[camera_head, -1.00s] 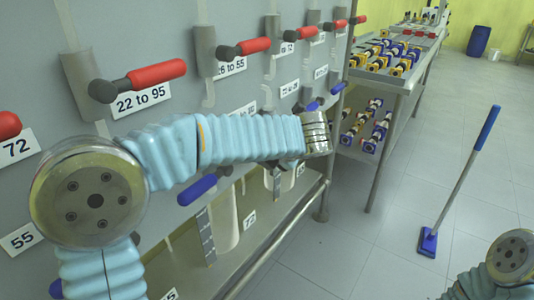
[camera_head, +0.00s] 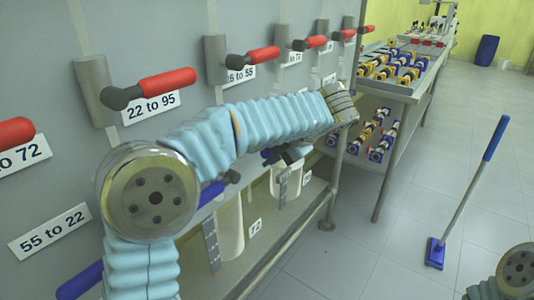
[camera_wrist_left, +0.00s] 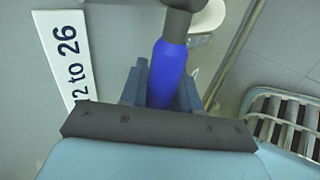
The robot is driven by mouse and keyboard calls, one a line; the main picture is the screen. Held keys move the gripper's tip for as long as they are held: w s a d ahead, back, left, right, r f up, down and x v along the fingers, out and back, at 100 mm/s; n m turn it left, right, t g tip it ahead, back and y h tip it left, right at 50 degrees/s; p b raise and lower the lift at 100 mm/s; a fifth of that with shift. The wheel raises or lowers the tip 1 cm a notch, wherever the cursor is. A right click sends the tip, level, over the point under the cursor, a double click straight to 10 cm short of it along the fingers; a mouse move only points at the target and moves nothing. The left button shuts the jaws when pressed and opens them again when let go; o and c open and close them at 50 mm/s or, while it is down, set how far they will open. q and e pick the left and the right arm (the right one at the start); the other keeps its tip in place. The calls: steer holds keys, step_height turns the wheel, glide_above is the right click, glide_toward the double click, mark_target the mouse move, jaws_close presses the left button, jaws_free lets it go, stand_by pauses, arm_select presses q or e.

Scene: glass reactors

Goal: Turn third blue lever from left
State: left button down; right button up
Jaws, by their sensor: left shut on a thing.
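A blue lever (camera_wrist_left: 168,75) with a dark grey joint stands between the fingers of my left gripper (camera_wrist_left: 160,88) in the left wrist view, and the gripper is shut on it. In the head view the left gripper (camera_head: 290,154) is a small dark shape below my wrist, by the front of the grey panel. Two other blue levers, one at the lower left (camera_head: 80,282) and one beside my forearm (camera_head: 212,193), lie left of it. My left arm hides part of the lever row. My right gripper is out of view.
Red levers (camera_head: 165,83) run along the upper panel (camera_head: 145,30), above number labels. A label ending in "2 to 26" (camera_wrist_left: 68,58) is beside the held lever. A metal rack with parts (camera_head: 395,85) stands beyond the panel. A blue broom (camera_head: 470,190) stands on the open floor at right.

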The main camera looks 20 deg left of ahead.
arm_select(q)
steer(key=c, duration=0.9)
jaws_free()
steer(key=v, duration=1.4)
